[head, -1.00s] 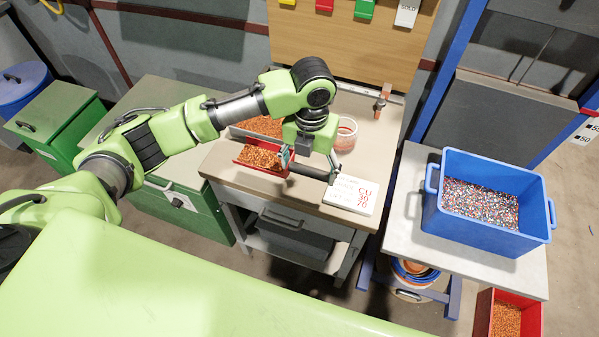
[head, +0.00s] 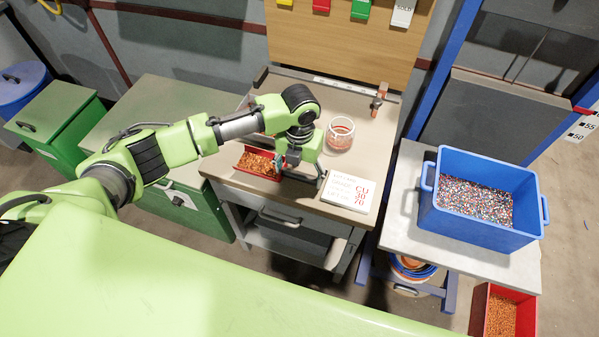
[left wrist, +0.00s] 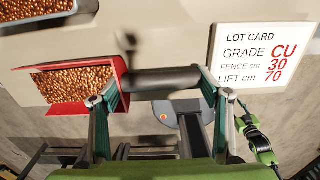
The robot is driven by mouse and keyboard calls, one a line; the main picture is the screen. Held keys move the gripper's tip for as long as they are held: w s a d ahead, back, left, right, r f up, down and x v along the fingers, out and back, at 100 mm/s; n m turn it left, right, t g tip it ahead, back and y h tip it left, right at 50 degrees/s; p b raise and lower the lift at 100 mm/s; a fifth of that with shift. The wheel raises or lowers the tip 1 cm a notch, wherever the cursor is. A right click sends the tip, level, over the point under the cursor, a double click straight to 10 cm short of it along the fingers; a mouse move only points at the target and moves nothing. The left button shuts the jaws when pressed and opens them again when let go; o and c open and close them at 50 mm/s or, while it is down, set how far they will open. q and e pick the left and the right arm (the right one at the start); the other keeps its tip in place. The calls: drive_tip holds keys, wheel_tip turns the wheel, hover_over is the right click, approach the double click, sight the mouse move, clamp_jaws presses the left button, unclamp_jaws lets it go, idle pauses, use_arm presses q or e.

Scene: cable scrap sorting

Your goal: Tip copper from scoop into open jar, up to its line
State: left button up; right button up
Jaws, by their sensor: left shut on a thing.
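The red scoop (head: 262,163), full of copper granules, is at the bench's front left and looks roughly level. It also shows in the left wrist view (left wrist: 123,80). My left gripper (head: 303,172) is shut on its dark handle (left wrist: 165,79), with a finger toward each end. I cannot tell how far the scoop is above the bench. The open glass jar (head: 341,134) stands on the bench, right of and behind the gripper, with an orange-red band visible on it. Its fill level is unclear.
A lot card (head: 347,192) reading CU 30 70 lies right of the gripper. Another container of copper (left wrist: 35,8) is at the left wrist view's top left. A blue crate (head: 480,233) of mixed granules stands on the right table. A small post (head: 379,99) stands behind the jar.

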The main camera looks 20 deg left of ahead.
use_arm(q)
drive_tip(key=shift+f, duration=0.1)
drive_tip(key=o, duration=1.5)
drive_tip(key=shift+f+b, duration=0.15)
drive_tip(key=shift+b, duration=0.3)
wheel_tip(320, 180, up, 14)
drive_tip(key=b, duration=0.1)
drive_tip(key=shift+w+b, duration=0.15)
drive_tip(key=shift+b, duration=0.15)
